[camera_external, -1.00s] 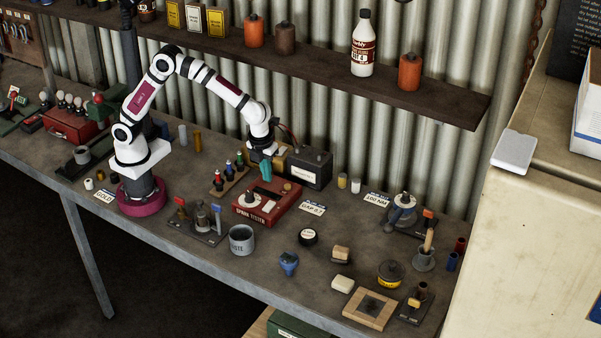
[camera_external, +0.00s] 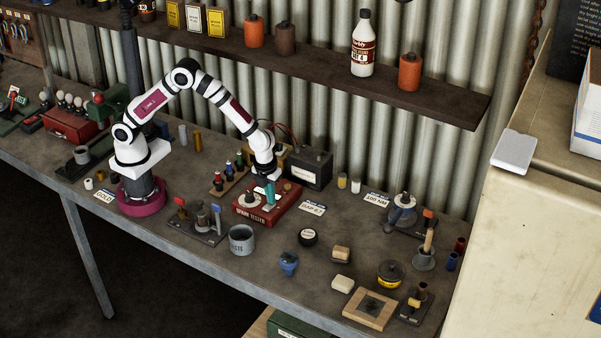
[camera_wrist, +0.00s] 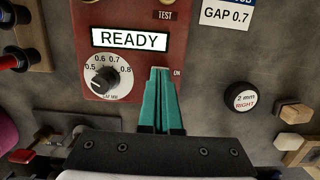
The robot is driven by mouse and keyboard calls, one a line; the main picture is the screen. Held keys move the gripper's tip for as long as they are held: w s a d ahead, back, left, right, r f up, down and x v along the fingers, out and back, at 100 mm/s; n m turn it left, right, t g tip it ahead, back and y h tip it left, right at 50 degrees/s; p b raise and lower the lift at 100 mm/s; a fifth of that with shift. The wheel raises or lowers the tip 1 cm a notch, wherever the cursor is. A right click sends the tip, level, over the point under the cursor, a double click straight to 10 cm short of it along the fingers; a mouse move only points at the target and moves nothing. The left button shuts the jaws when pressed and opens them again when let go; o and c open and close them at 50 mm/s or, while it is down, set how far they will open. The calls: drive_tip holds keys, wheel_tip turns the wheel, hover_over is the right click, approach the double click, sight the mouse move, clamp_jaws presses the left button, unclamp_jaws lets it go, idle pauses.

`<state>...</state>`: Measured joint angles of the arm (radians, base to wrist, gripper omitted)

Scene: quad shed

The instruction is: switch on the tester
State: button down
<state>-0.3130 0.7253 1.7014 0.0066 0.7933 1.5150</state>
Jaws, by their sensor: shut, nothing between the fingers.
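The spark tester (camera_external: 262,215) is a red box on the bench, and its red panel (camera_wrist: 105,50) fills the upper middle of the wrist view. Its white display (camera_wrist: 130,39) reads READY. A black dial (camera_wrist: 102,79) on a white gap scale sits below the display. My gripper (camera_wrist: 161,72) has its teal fingers shut and empty, with the tips at the panel's lower right beside the ON marking (camera_wrist: 177,73). The fingers hide whatever control is there, and I cannot tell whether they touch it. In the external view my gripper (camera_external: 270,190) is low over the tester.
A dark battery (camera_external: 310,168) with leads stands behind the tester. A rack of coloured plugs (camera_external: 232,173) is to its left. A grey cup (camera_external: 242,240) stands in front.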

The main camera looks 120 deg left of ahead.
drive_tip(key=shift+d, duration=0.15)
drive_tip(key=shift+d+r, duration=0.15)
drive_tip(key=shift+d, duration=0.5)
wheel_tip(320, 180, up, 14)
drive_tip(key=d, duration=0.2)
idle(0.3)
approach(267, 208)
drive_tip(key=a+f, duration=0.1)
drive_tip(key=f, duration=0.1)
drive_tip(key=a+f, duration=0.1)
drive_tip(key=f, duration=0.1)
drive_tip(key=a+f, duration=0.1)
drive_tip(key=f, duration=0.1)
drive_tip(key=shift+s+a+f, duration=0.1)
drive_tip(key=shift+a+f, duration=0.05)
drive_tip(key=shift+f, duration=0.2)
